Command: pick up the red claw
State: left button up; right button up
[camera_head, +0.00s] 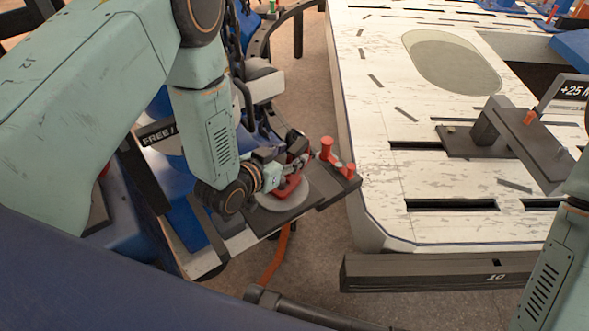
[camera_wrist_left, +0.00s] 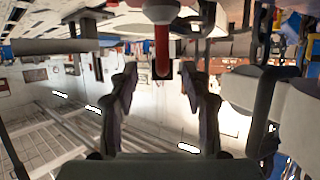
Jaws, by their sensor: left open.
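My left gripper (camera_head: 294,166) is low over a small dark platform left of the white bench. My right gripper is out of view.
A dark beam (camera_head: 440,272) lies in front of the bench.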

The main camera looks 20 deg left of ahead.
pick_arm(q)
jog(key=shift+w+d+f, duration=0.1)
jog(key=shift+w+f, duration=0.25)
jog(key=shift+w, duration=0.2)
jog(key=shift+w+f, duration=0.3)
jog(key=shift+w, duration=0.2)
jog(key=shift+s+r, duration=0.1)
jog(key=c, duration=0.4)
grip_shut()
jog(key=shift+r, duration=0.1)
